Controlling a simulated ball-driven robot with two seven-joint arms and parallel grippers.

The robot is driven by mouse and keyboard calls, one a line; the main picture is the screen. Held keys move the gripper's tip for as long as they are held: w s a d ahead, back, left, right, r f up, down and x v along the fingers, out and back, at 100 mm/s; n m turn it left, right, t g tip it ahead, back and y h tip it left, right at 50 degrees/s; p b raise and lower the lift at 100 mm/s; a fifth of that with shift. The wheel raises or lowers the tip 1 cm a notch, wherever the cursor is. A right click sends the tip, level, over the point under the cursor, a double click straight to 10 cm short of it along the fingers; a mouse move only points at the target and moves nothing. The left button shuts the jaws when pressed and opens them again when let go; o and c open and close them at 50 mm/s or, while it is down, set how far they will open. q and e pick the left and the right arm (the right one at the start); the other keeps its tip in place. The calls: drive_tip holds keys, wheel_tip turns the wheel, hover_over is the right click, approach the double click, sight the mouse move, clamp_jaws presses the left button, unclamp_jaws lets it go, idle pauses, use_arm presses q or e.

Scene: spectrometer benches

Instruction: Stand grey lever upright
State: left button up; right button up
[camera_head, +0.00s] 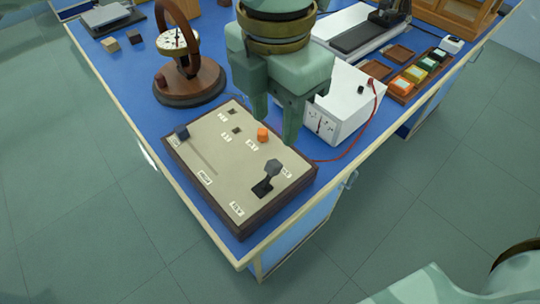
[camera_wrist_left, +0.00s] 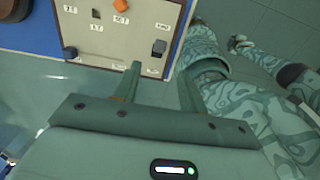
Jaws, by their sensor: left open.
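The grey lever (camera_head: 273,167) has a dark faceted knob. It rises from a dark slot at the right front of the beige control panel (camera_head: 215,153). In the head view its knob sits up and to the right of its base; its exact tilt is hard to judge. The lever also shows in the left wrist view (camera_wrist_left: 158,48). My left gripper (camera_head: 277,115) is open and empty, fingers pointing down, behind the lever and apart from it. In the wrist view its fingers (camera_wrist_left: 157,88) are spread. My right gripper is not in view.
The panel also carries an orange knob (camera_head: 262,134) and a dark slider knob (camera_head: 181,131). A wooden-based instrument (camera_head: 190,85) stands behind it. A white box (camera_head: 345,105) with a red cable is at the right. The blue bench's front corner is close to the panel.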

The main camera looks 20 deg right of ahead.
sight(273, 163)
use_arm(q)
wheel_tip(273, 163, down, 10)
drive_tip(key=b, duration=0.3)
drive_tip(key=shift+f, duration=0.2)
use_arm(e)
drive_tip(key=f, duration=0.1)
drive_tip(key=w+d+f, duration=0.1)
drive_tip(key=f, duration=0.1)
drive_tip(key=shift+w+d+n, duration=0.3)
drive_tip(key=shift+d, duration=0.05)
use_arm(q)
clamp_jaws()
